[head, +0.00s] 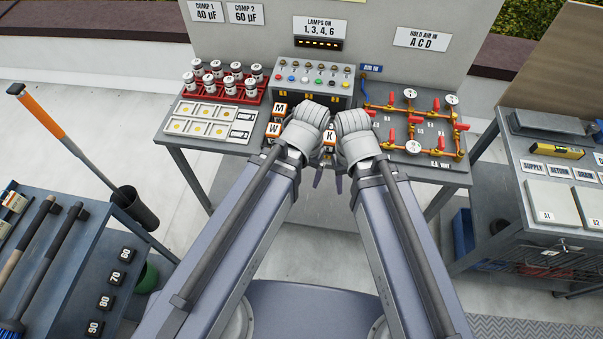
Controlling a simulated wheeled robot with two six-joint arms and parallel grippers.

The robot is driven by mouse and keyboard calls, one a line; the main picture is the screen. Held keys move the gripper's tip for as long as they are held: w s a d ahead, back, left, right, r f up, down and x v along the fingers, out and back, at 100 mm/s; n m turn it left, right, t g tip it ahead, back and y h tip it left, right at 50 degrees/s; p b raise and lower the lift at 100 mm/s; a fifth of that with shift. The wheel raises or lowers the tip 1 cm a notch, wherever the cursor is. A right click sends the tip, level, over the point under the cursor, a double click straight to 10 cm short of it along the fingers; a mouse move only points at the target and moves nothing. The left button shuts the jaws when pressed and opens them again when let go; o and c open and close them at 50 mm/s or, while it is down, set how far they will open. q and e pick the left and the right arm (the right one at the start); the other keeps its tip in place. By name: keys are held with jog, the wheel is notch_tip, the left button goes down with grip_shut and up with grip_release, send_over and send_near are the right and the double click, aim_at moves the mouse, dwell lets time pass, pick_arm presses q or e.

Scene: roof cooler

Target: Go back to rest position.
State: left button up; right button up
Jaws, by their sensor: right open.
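My two arms reach forward side by side over the front edge of the grey work table (225,140). Their white wrists almost meet above the table's middle. My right gripper (336,181) hangs below its wrist with dark fingers, open, with nothing seen between them. My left gripper (318,176) is mostly hidden by its own wrist, close beside the right one; its jaws cannot be made out. Small lettered blocks, M (279,109), W (272,130) and K (329,137), show around the wrists, partly covered by them.
A red rack of white-capped cylinders (228,80), a lamp panel (312,77) and red-handled brass piping with gauges (412,125) stand on the table. A tool cart (60,215) is at left, another bench (545,150) at right.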

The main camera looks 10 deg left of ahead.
pick_arm(q)
jog(key=shift+s+d, duration=0.25)
jog(key=shift+s, duration=0.5)
jog(key=shift+f+b, duration=0.9)
